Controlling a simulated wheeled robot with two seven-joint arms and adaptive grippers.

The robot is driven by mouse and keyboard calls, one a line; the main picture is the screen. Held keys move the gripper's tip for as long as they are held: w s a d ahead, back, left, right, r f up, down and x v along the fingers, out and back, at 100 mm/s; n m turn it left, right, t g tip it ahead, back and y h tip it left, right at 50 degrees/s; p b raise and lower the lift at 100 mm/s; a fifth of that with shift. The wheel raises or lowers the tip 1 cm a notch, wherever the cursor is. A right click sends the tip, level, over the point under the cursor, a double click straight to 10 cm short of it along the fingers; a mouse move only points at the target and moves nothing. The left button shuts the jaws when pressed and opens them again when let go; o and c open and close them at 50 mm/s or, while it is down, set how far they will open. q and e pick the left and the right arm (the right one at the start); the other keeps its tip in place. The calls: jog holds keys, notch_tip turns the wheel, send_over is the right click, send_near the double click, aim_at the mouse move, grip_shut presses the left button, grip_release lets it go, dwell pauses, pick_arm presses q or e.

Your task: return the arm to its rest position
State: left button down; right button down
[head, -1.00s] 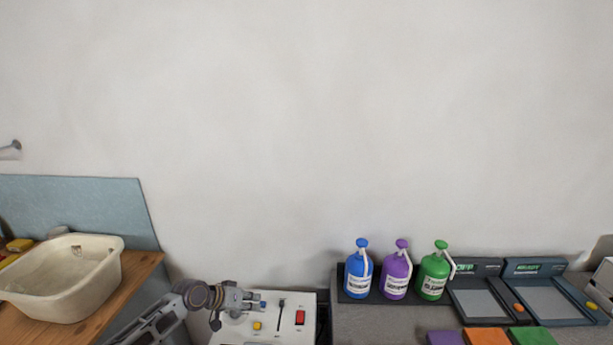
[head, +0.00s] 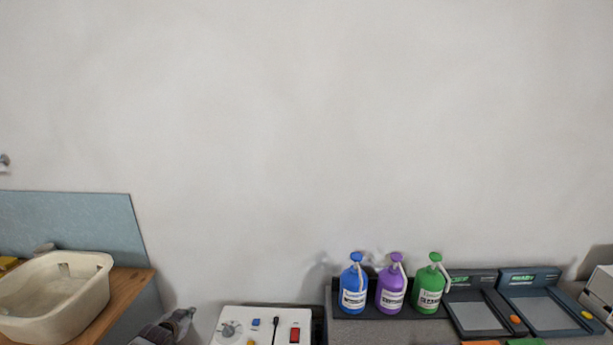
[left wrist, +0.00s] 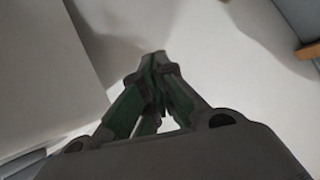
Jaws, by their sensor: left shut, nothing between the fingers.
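My left gripper (head: 182,320) shows at the bottom edge of the head view, between the wooden counter and the white control panel. It is apart from both. In the left wrist view its fingers (left wrist: 158,62) are closed together with nothing between them, in front of pale surfaces. The white control panel (head: 255,338) carries a grey dial (head: 230,329), a blue button (head: 255,322), a black lever (head: 275,328) and a red switch (head: 295,334). My right gripper is in neither view.
A cream basin (head: 55,300) stands on the wooden counter (head: 125,288) at left. Blue (head: 354,285), purple (head: 391,287) and green (head: 429,286) pump bottles stand on a dark tray right of the panel. Two scale-like devices (head: 478,309) (head: 540,305) are farther right. The wall above is bare.

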pick_arm(q)
jog(key=s+f+g+y, duration=0.1)
jog(key=s+f+g, duration=0.1)
jog(key=s+f, duration=1.2)
jog(key=s+f+g+y, duration=0.1)
jog(key=s+f+g, duration=0.2)
jog(key=s+f, duration=1)
jog(key=s+d+f+g, duration=0.1)
jog(key=s+d+f, duration=0.4)
jog(key=s, duration=0.7)
jog(key=s+d+f+n+g+h, duration=0.1)
jog(key=s+d+f, duration=0.4)
jog(key=s, duration=0.8)
jog(key=s+d+f+g+h, duration=0.1)
jog(key=s+d+f+g, duration=0.2)
jog(key=s, duration=1)
jog(key=d+f, duration=0.3)
jog(key=shift+d, duration=0.3)
jog(key=shift+s, duration=0.2)
